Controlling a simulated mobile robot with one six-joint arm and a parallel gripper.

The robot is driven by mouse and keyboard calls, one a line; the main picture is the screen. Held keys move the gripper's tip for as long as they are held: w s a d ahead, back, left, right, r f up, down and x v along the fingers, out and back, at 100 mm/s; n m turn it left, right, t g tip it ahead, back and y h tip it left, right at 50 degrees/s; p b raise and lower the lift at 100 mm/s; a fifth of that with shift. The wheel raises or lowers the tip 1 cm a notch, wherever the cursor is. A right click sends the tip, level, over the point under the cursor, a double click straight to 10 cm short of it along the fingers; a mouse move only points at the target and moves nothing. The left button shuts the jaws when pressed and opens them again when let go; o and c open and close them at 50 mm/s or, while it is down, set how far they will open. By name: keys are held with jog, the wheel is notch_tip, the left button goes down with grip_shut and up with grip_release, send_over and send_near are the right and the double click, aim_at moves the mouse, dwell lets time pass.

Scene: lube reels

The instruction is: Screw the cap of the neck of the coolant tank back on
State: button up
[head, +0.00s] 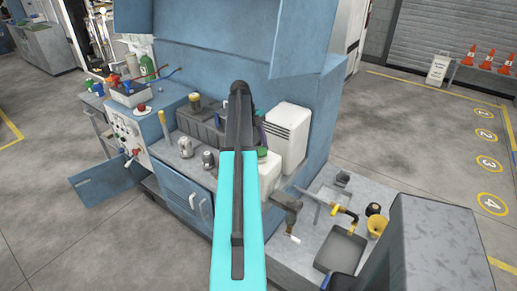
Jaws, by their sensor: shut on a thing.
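A small white tank (270,178), which looks like the coolant tank, stands on the bench just right of my teal arm. A green cap (263,153) shows at its top, partly covered by the arm. My gripper (259,136) is a dark shape mostly hidden behind my arm, just above the green cap, and it is shut on the cap. The tank's neck is hidden, so I cannot tell whether the cap touches it or how it is seated.
A taller white ribbed container (288,135) stands close behind the tank. Grey cans (209,159) stand to the left. A blue cabinet panel overhangs the bench.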

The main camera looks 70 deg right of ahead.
jog(key=shift+m, duration=0.6)
jog(key=shift+y, duration=0.3)
jog(key=o, duration=1.2)
jog(key=shift+o, duration=0.2)
jog(key=shift+o, duration=1.3)
